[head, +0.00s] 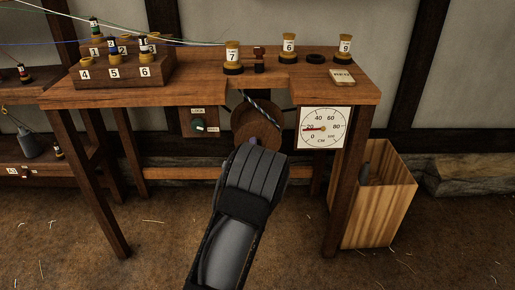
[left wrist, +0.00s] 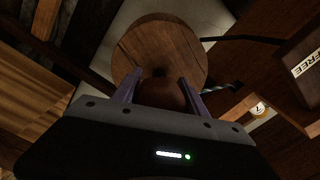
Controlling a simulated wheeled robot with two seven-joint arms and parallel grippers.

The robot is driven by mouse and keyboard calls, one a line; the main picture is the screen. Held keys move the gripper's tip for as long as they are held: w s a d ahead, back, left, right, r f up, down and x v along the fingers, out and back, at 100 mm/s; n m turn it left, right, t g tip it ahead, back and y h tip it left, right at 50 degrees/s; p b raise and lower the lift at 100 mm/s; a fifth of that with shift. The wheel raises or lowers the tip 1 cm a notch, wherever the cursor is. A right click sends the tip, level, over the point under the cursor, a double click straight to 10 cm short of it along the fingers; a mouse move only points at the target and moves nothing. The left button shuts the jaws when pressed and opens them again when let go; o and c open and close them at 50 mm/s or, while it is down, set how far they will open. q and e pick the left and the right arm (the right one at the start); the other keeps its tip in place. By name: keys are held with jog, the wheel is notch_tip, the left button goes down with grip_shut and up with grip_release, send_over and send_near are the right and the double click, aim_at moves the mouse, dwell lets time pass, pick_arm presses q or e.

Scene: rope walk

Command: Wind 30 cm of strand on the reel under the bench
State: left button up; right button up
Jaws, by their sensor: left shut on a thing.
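The reel (head: 262,126) is a round wooden disc under the bench (head: 200,92). A dark and pale twisted strand (head: 260,105) runs down to it from the bench. My left gripper (head: 252,146) is at the reel's front, its fingers mostly hidden by my wrist. In the left wrist view, its purple-grey fingers (left wrist: 160,92) are shut on a brown knob (left wrist: 162,94) in front of the reel's face (left wrist: 150,45). The dial (head: 323,112), marked in cm, has its red needle pointing left, near 20. My right gripper is not in view.
A wooden bin (head: 385,215) stands right of the bench. Numbered bobbins (head: 232,56) and a rack (head: 125,71) are on the bench top. Bench legs (head: 90,185) flank the space below.

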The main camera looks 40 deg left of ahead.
pick_arm(q)
jog(key=m+p, duration=0.1)
jog(key=m, duration=0.2)
jog(key=shift+m, duration=0.4)
jog(key=m+p, duration=0.1)
jog(key=m, duration=0.1)
jog(key=shift+d+r+m, duration=0.1)
jog(key=shift+m, duration=0.2)
jog(key=m, duration=0.2)
jog(key=shift+m, duration=0.4)
jog(key=m, duration=0.2)
jog(key=shift+m, duration=1.3)
jog(key=m, duration=0.2)
jog(key=shift+m+b, duration=0.3)
jog(key=shift+b, duration=0.05)
jog(key=m+b, duration=0.2)
jog(key=m, duration=0.2)
jog(key=shift+w+m, duration=0.1)
jog(key=shift+m, duration=0.3)
